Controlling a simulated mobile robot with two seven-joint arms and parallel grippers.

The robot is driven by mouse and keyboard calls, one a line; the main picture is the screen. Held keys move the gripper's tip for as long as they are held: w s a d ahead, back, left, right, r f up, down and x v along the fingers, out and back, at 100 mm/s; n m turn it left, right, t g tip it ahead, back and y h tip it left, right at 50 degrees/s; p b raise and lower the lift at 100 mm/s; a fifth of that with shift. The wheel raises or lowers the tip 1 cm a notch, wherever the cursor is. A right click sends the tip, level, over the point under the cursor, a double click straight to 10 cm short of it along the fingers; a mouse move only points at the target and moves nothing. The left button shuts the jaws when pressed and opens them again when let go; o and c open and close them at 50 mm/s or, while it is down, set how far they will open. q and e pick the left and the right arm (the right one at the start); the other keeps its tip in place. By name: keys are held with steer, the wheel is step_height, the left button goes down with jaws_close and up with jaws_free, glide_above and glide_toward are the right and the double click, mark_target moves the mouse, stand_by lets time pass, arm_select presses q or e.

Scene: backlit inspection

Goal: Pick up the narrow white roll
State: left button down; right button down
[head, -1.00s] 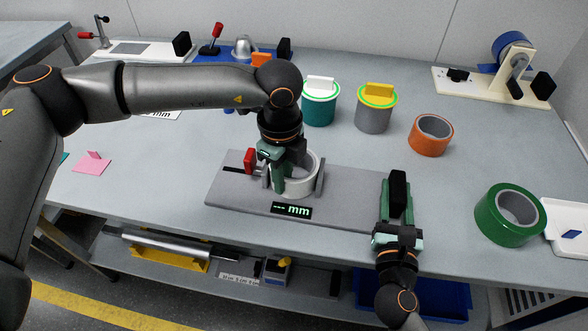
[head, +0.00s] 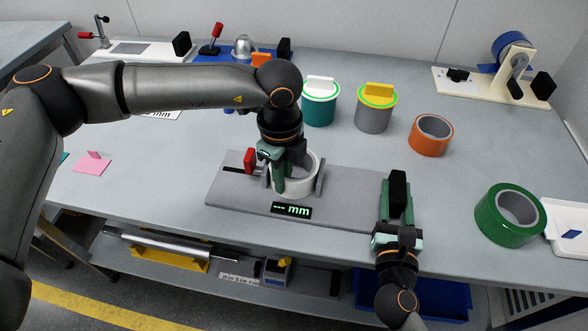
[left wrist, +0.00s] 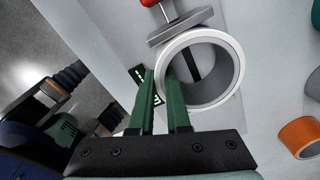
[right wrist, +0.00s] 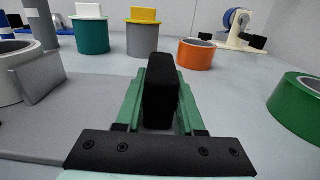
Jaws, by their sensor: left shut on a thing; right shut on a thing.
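The white roll (head: 308,182) stands on the grey measuring plate (head: 352,195), between two upright grey jaws. It also shows in the left wrist view (left wrist: 239,74) and at the left edge of the right wrist view (right wrist: 12,80). My left gripper (head: 279,186) points down and is shut on the roll's wall, one finger inside the ring and one outside. In the left wrist view the left fingers (left wrist: 163,90) straddle the rim. My right gripper (head: 397,215) is shut on a black block (head: 398,188) at the plate's right end; the block also shows between its fingers (right wrist: 160,92).
The plate has a red handle (head: 250,160) and a display (head: 291,210) reading "--- mm". A green roll (head: 507,215) and an orange roll (head: 431,135) lie to the right. A teal canister (head: 319,108) and a grey canister (head: 374,117) stand behind. A tape dispenser (head: 495,80) is at back right.

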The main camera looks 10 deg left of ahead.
steer(key=shift+f, duration=0.3)
arm_select(q)
step_height(320, 180, up, 10)
arm_select(e)
steer(key=shift+c, duration=2.4)
jaws_free()
steer(key=shift+r, duration=0.1)
steer(key=shift+o, duration=0.2)
steer(key=shift+r, duration=0.15)
